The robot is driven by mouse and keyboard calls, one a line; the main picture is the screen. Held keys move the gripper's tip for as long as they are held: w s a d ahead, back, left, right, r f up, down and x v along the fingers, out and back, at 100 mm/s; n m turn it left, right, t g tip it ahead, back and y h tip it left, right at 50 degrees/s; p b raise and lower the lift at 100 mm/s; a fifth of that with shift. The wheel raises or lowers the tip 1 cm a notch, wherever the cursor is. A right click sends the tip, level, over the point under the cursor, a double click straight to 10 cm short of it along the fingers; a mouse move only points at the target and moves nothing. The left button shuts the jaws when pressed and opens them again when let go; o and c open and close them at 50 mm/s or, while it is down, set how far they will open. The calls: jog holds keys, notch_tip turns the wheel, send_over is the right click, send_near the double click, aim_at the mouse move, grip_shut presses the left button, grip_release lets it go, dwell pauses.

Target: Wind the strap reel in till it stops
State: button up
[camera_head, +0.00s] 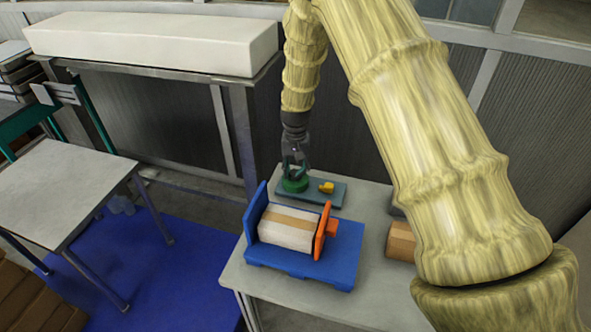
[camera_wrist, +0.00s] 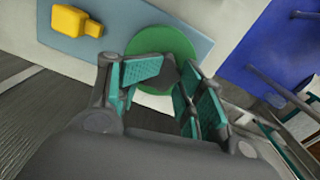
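The likely strap reel is a white drum with a tan strap (camera_head: 289,227) in a blue stand (camera_head: 335,266) on the table. An orange crank (camera_head: 325,231) is on its right side. Behind it, a grey-blue plate (camera_head: 318,192) carries a green disc (camera_head: 294,185) and a yellow piece (camera_head: 326,187). My gripper (camera_head: 295,174) points down at the green disc, apart from the drum and crank. In the wrist view, the fingertips (camera_wrist: 172,72) are close together over the green disc (camera_wrist: 160,47), with something dark grey between them. Whether they grip it is unclear.
A brown block (camera_head: 400,241) sits on the grey table (camera_head: 365,297), right of the reel, partly behind my arm. The table's front left is clear. Another table (camera_head: 63,187) stands at left, and a long white block (camera_head: 150,42) lies on a rack behind.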

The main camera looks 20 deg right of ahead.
jog(key=o, duration=0.5)
jog(key=shift+c, duration=0.2)
jog(key=shift+r, duration=0.15)
notch_tip(320, 180, up, 12)
dwell(0.5)
